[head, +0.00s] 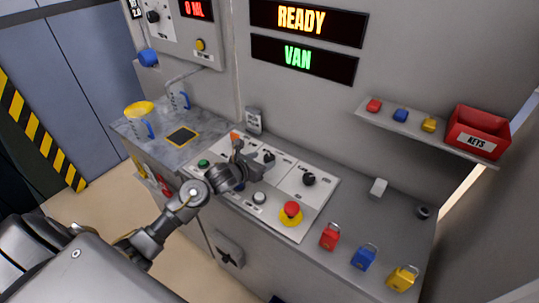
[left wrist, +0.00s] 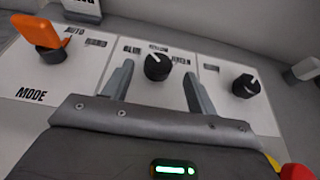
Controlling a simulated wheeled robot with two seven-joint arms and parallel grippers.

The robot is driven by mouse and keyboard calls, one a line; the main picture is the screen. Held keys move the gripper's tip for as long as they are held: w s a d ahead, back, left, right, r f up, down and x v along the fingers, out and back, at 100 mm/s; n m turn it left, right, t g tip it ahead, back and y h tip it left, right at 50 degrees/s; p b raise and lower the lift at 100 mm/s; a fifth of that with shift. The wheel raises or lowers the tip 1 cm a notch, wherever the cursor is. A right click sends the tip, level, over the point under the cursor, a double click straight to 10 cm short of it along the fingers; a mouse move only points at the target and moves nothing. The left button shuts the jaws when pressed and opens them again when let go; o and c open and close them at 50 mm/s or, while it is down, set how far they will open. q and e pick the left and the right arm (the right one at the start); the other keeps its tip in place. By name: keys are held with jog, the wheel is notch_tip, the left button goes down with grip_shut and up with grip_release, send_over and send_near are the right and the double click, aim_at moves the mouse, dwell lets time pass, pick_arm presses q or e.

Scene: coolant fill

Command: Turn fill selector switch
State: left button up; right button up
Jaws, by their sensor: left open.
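A black knob with a white pointer line (left wrist: 156,66) sits on a white panel with small labels around it, one seeming to read "GREEN". My left gripper (head: 242,152) is open over the control panel (head: 229,191). In the left wrist view its two fingers stand to the left and right of this knob, apart from each other; I cannot tell whether they touch it. The same knob shows just right of the gripper in the head view (head: 268,159). Whether this is the fill selector is not clearly readable. My right gripper is not in view.
An orange MODE lever (left wrist: 38,36) is left of the knob, another black knob (head: 308,179) right. A red emergency button (head: 291,210) and coloured padlocks (head: 330,236) lie nearer right. Signs (head: 302,20) read READY and VAN. Jugs (head: 142,119) stand on the left counter.

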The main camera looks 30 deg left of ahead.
aim_at(269, 157)
pick_arm(q)
jog(key=x, duration=0.4)
jog(key=shift+w+r+p, duration=0.1)
jog(key=shift+p, duration=0.25)
jog(key=shift+w+d+f, duration=0.1)
jog(key=shift+w+f, duration=0.2)
jog(key=shift+w, duration=0.3)
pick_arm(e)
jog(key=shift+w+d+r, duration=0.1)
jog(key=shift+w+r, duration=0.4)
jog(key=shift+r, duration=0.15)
pick_arm(q)
jog(key=shift+c, duration=0.2)
